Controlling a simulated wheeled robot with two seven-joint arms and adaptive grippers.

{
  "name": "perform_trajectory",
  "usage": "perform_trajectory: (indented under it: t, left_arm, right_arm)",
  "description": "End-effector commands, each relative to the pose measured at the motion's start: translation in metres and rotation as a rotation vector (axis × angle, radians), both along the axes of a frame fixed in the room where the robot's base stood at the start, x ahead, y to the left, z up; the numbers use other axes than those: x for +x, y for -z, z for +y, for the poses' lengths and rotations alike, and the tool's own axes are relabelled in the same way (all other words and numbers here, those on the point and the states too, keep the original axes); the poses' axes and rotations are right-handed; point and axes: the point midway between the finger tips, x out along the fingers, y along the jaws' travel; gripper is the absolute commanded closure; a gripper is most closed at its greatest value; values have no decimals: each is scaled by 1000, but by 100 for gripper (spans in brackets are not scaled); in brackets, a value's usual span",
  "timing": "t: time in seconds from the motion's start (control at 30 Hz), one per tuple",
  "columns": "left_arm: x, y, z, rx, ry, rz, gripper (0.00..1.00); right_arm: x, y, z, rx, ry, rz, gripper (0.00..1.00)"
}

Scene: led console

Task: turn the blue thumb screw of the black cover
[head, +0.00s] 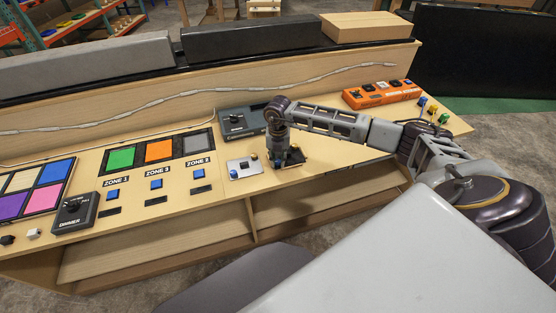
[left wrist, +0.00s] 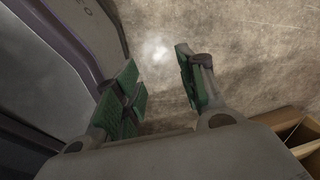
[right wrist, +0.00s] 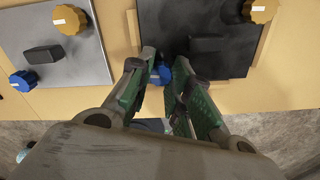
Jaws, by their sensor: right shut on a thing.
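The black cover (right wrist: 200,35) lies on the console; in the head view part of it (head: 293,166) shows beneath my right gripper (head: 280,158). The cover has a dark handle block in its middle and a yellow thumb screw (right wrist: 260,10) at its far right corner. Its blue thumb screw (right wrist: 163,73) is at the near left corner, between the fingertips of my right gripper (right wrist: 164,60). The right fingers point down and are shut on this screw, partly hiding it. My left gripper (left wrist: 157,64) is open and empty above the floor, outside the head view.
A silver cover (head: 243,168) with yellow (right wrist: 69,18) and blue (right wrist: 23,80) thumb screws lies left of the black cover. A grey box with a knob (head: 238,122) stands behind. An orange switch box (head: 381,94) is at right. The console's front edge runs close by.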

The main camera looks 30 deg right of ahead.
Motion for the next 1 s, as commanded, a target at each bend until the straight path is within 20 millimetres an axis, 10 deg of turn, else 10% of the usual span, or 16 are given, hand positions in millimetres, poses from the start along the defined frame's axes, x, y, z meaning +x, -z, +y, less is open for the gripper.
perform_trajectory:
  t: [0.7, 0.73, 1.0]
  left_arm:
    - [8, 1, -21, -22, -6, -8, 60]
    - [7, 1, -20, -22, -5, -7, 60]
    - [2, 1, -12, -12, -2, -1, 60]
  right_arm:
    - [0, 0, -1, -1, -101, 1, 100]
    - [0, 0, -1, -1, -101, 1, 78]
    - [0, 0, -1, -1, -100, 1, 56]
